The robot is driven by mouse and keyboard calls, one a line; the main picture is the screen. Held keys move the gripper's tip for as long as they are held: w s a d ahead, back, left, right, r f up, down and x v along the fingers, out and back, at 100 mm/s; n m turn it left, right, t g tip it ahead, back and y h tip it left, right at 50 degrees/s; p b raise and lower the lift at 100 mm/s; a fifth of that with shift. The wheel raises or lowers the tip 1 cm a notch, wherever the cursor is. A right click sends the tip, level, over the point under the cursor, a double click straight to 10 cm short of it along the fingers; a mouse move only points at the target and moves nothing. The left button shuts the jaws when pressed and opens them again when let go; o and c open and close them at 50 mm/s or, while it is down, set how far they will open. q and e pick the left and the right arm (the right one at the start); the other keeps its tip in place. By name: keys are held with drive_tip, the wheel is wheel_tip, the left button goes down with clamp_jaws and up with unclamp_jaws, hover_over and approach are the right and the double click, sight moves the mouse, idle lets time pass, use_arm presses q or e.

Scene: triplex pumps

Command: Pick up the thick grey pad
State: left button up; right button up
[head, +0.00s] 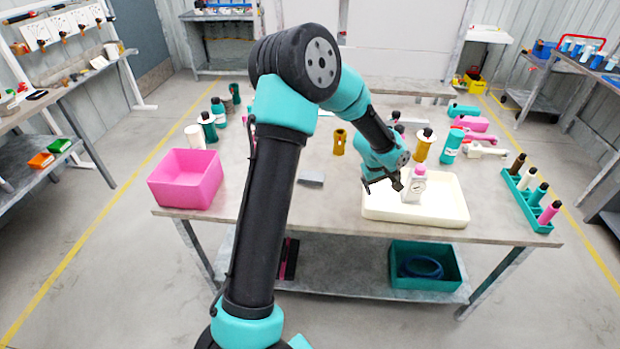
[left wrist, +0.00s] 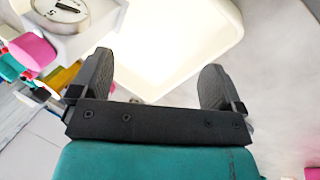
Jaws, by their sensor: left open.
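A flat grey piece (head: 311,179), which looks like the thick grey pad, lies on the table left of the cream tray; my arm passes just left of it. My left gripper (head: 384,187) is above the left part of the tray, to the right of the pad and apart from it. In the left wrist view the left gripper (left wrist: 155,82) is open, with nothing between its fingers and the tray below. I cannot make out the pad in the left wrist view. My right gripper is not in view.
The cream tray (head: 440,212) holds a white device with a dial (head: 414,190), close beside my left gripper. A pink bin (head: 186,180) stands at the left table edge. A green rack (head: 527,200) with several handles stands at the right. Several bottles and pump parts stand farther back.

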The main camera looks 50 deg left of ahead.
use_arm(q)
drive_tip(key=s+a+r+n+g+y, duration=0.15)
drive_tip(key=a+n, duration=0.25)
drive_tip(key=a, duration=0.4)
drive_tip(key=s+a+r+n, duration=0.1)
drive_tip(key=a+r+n, duration=0.25)
drive_tip(key=a, duration=0.45)
wheel_tip(320, 180, up, 3)
drive_tip(key=n+g, duration=0.2)
drive_tip(key=n, duration=0.4)
hover_over(311, 175)
drive_tip(key=shift+a, duration=0.1)
wheel_tip(311, 175, down, 12)
drive_tip(key=shift+f, duration=0.1)
drive_tip(key=shift+w+f, duration=0.1)
drive_tip(key=shift+f, duration=2.5)
